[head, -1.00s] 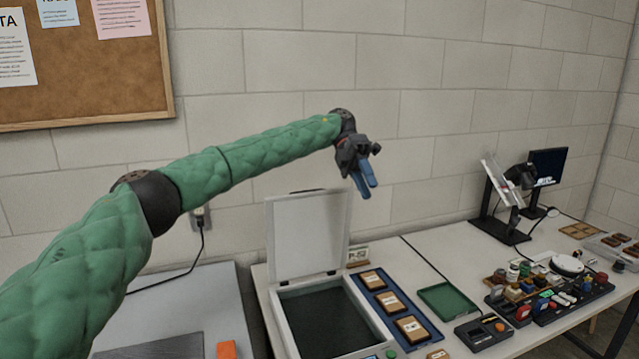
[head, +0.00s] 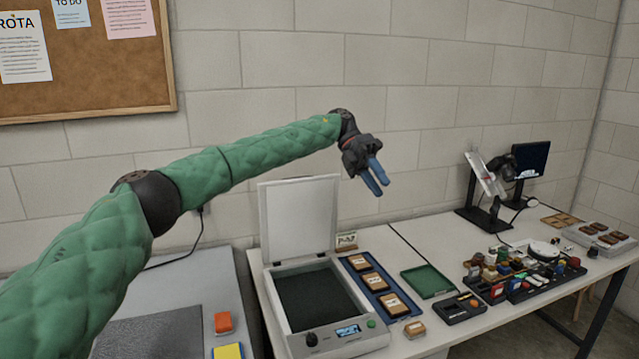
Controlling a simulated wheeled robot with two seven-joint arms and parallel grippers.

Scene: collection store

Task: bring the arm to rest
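My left arm in its green padded sleeve reaches in from the left across the picture. My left gripper (head: 380,186) hangs in the air in front of the brick wall, above and to the right of the raised lid of the scanner-like box. Its two blue fingers point down and to the right. A narrow gap shows between them and nothing is held. My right gripper is not in view.
The white table holds the open lidded box (head: 300,218), a blue tray (head: 398,316) of labelled blocks, a green tray (head: 430,281) and a crowded dark rack (head: 530,292). A grey table (head: 215,262) with an orange block (head: 223,322) and a yellow block (head: 228,352) stands left.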

